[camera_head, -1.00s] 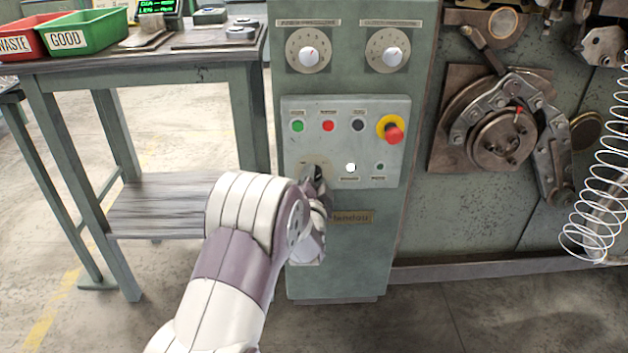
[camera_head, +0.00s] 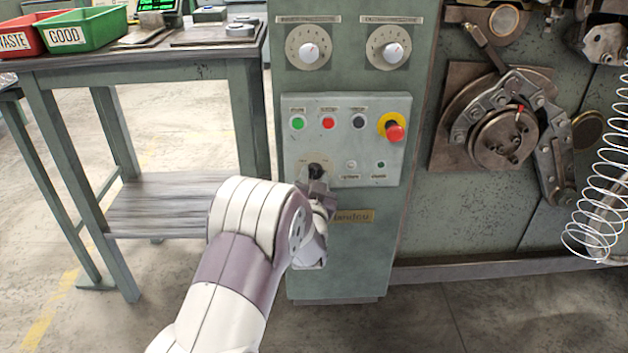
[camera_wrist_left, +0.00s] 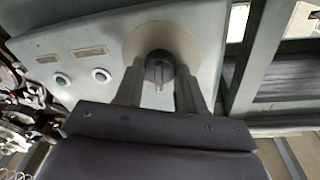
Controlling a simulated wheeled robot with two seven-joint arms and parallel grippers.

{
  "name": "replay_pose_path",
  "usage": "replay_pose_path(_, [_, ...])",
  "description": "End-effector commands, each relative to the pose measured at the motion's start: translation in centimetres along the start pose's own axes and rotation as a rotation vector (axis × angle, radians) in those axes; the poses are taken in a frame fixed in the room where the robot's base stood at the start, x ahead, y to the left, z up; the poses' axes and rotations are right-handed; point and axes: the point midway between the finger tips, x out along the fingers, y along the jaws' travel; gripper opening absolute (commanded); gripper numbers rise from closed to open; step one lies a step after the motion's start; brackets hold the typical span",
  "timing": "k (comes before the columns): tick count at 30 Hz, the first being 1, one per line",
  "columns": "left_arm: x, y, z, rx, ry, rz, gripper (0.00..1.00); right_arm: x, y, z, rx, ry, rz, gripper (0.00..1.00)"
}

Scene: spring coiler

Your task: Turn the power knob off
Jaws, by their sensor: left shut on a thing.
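The power knob (camera_head: 316,170) is a dark round knob on a pale round plate at the lower left of the grey control panel (camera_head: 383,153). In the left wrist view the knob (camera_wrist_left: 159,68) shows a ridge pointing down toward the gripper. My left gripper (camera_head: 318,184) is at the knob, with its fingers on either side, shut on it. The left gripper also shows in the left wrist view (camera_wrist_left: 160,88). The small white lamp (camera_head: 351,166) right of the knob looks dull and unlit. My right gripper is out of view.
Above on the panel are a green button (camera_head: 298,123), a red button (camera_head: 328,123), a black button (camera_head: 358,122) and a red emergency stop (camera_head: 395,132). Two dials sit higher. A table (camera_head: 160,65) with bins stands left, the coiler mechanism (camera_head: 500,140) right.

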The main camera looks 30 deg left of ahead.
Motion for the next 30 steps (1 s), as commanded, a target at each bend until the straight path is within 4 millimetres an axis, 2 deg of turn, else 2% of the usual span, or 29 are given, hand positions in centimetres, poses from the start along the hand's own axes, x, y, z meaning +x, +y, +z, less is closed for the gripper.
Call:
replay_pose_path(18, [-0.1,0.2,0.4,-0.572,0.035,-0.056,0.08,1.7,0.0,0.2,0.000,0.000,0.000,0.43])
replay_pose_path(30, [-0.1,0.3,0.3,-0.845,0.054,-0.083,0.08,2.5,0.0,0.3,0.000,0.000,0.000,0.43])
